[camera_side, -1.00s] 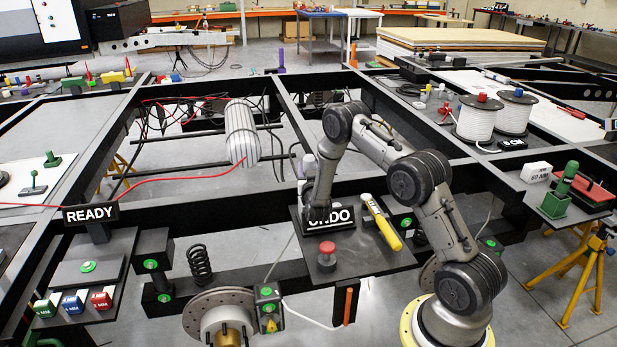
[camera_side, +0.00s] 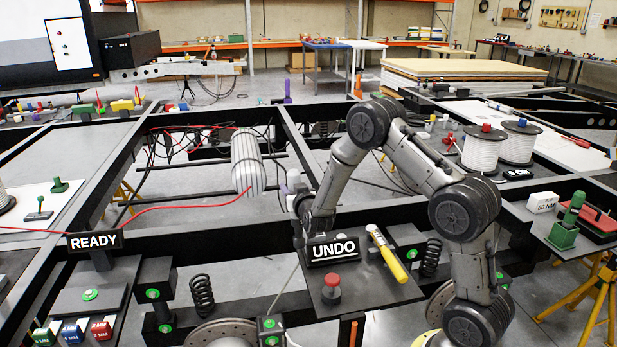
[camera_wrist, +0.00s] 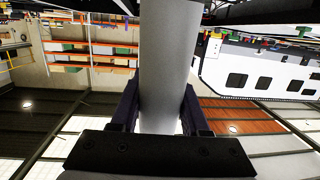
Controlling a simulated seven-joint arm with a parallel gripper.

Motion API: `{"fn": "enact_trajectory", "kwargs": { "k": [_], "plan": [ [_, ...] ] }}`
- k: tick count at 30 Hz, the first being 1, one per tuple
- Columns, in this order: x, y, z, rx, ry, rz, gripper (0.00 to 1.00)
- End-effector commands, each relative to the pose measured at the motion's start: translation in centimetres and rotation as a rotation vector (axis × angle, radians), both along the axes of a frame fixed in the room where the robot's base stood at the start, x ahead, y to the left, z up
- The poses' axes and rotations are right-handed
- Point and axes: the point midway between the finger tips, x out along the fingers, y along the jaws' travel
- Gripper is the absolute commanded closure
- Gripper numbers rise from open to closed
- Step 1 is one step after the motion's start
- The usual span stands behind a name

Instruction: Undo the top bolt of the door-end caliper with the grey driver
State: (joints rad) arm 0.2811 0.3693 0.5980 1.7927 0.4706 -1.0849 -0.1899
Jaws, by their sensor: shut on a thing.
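A thick plain grey cylinder, which looks like the grey driver (camera_wrist: 168,55), fills the middle of the wrist view. My gripper (camera_wrist: 160,108) is shut on it, with one dark purple finger on each side. The driver's far end runs out of the frame. In the side view my gripper (camera_side: 296,198) is above the frame rail, behind the UNDO sign and partly hidden by my wrist. A dark caliper block (camera_side: 268,332) with a green-marked top bolt (camera_side: 268,324) is at the bottom edge beside a brake disc (camera_side: 222,334). My gripper is well away from it. I cannot tell which caliper is door-end.
A striped roll (camera_side: 247,163), red cable and black rails lie around. Open space shows between rails.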

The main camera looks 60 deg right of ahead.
Motion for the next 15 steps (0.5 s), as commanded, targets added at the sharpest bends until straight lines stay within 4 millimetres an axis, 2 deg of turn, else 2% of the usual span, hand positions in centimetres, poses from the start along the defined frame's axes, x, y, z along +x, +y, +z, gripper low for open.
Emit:
{"fn": "enact_trajectory", "kwargs": {
  "k": [1, 6, 15],
  "plan": [
    [0.0, 2.3, 0.0, 0.012, 0.017, 0.053, 1.0],
    [-1.1, 9.1, -1.8, 0.059, 0.12, 0.23, 1.0],
    [-4.9, 19.8, -5.9, 0.108, 0.364, 0.546, 1.0]
  ]
}}
